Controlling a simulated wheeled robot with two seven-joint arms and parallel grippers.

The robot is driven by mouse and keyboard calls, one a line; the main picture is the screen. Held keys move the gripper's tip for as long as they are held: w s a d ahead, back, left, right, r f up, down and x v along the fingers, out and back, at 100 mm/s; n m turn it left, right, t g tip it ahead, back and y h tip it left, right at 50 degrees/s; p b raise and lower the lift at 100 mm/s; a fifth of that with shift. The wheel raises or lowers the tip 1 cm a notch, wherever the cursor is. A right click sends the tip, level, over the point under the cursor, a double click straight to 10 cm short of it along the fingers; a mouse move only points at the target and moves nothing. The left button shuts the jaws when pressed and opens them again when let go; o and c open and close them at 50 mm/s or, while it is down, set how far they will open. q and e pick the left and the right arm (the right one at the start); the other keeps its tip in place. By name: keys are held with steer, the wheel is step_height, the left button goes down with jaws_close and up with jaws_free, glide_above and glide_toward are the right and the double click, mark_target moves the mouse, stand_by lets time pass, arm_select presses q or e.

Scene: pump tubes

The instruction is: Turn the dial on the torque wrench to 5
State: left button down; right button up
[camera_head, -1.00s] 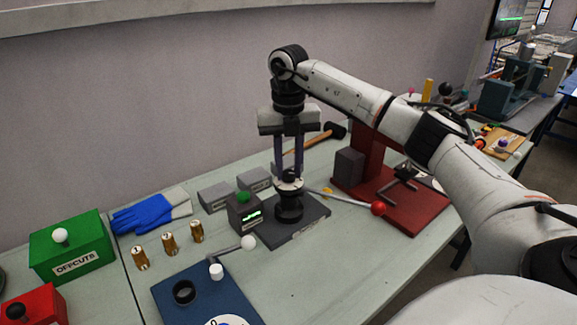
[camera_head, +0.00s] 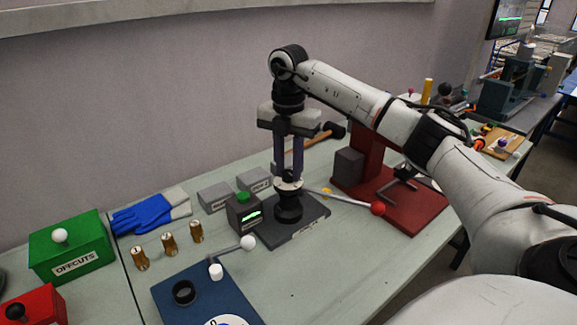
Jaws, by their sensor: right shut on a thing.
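The torque wrench stands as a black, round-bodied device (camera_head: 288,208) on a dark grey base plate (camera_head: 305,228), with a long lever ending in a red ball (camera_head: 378,209) reaching right. A pale dial top (camera_head: 289,184) sits on the black body. My right gripper (camera_head: 289,178) points straight down over it, its two dark fingers shut on the dial top. The dial's numbers are too small to read. A small display box with a green button and lit green readout (camera_head: 244,212) stands just left of the wrench. My left gripper is not in view.
A red stand (camera_head: 410,212) is to the right. Grey blocks (camera_head: 215,197), blue gloves (camera_head: 150,212) and brass weights (camera_head: 168,244) lie left. A blue board with a white-knobbed lever (camera_head: 205,300) is in front. A green OFFCUTS box (camera_head: 70,250) is far left.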

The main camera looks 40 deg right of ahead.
mark_target(289, 172)
stand_by(0.4)
steer(key=o, duration=1)
steer(key=shift+o, duration=0.2)
step_height(289, 172, up, 10)
steer(key=shift+r, duration=0.2)
